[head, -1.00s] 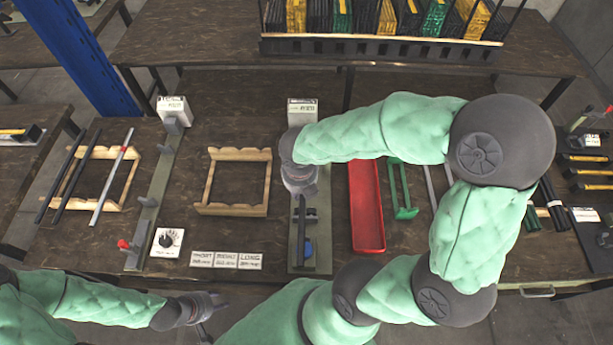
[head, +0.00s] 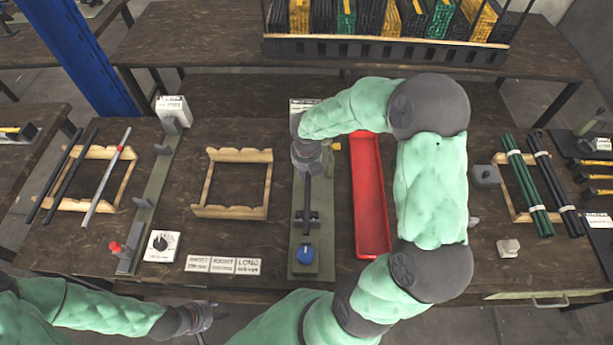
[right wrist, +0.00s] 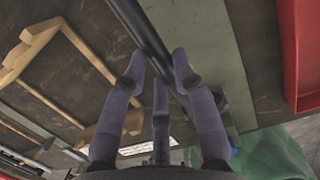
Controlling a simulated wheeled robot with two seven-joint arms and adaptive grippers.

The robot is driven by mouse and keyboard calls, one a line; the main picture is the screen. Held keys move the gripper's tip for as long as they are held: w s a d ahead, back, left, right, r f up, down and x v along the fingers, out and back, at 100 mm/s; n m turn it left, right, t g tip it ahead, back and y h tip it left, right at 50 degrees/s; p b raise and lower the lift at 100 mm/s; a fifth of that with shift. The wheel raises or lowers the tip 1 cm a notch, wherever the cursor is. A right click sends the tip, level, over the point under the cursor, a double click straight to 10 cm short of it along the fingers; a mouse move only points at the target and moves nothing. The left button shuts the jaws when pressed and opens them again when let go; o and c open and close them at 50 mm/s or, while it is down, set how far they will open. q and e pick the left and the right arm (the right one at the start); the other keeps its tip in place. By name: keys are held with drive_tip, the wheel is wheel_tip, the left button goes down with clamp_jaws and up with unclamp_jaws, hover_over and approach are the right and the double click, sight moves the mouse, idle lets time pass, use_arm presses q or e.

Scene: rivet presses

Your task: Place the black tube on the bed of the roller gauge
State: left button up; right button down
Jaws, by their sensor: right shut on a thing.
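My right gripper (head: 308,160) is shut on a black tube (head: 307,193), above a long grey-green gauge bed (head: 302,268) with a blue knob (head: 305,253). In the right wrist view, the tube (right wrist: 143,28) passes between the fingers (right wrist: 160,85) and runs roughly along the bed (right wrist: 200,40). I cannot tell whether the tube touches the bed or its supports. A second gauge (head: 150,190) with a red knob (head: 116,247) stands further left. The signs are too small to read, so I cannot tell which is the roller gauge. My left gripper (head: 203,317) is low at the front; its fingers are unclear.
A wooden rack (head: 232,212) stands empty left of the blue-knob gauge, and a red tray (head: 370,200) is close on its right. Another rack (head: 95,152) at far left carries dark and grey tubes. Green tubes (head: 527,185) and black tubes (head: 560,185) lie at right.

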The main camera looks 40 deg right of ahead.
drive_tip(key=shift+s+f+b, duration=0.1)
drive_tip(key=shift+f+b, duration=0.2)
drive_tip(key=shift+f, duration=1.05)
drive_tip(key=shift+f, duration=0.1)
drive_tip(key=c, duration=1)
unclamp_jaws()
drive_tip(key=r+p, duration=0.1)
drive_tip(key=r, duration=0.3)
drive_tip(key=s+a+r+p, duration=0.1)
drive_tip(key=r+p, duration=0.1)
drive_tip(key=r, duration=0.2)
drive_tip(key=r+p, duration=0.1)
drive_tip(key=r, duration=0.3)
drive_tip(key=shift+s+a+p, duration=0.15)
drive_tip(key=shift+s+p, duration=0.05)
drive_tip(key=shift+p, duration=0.2)
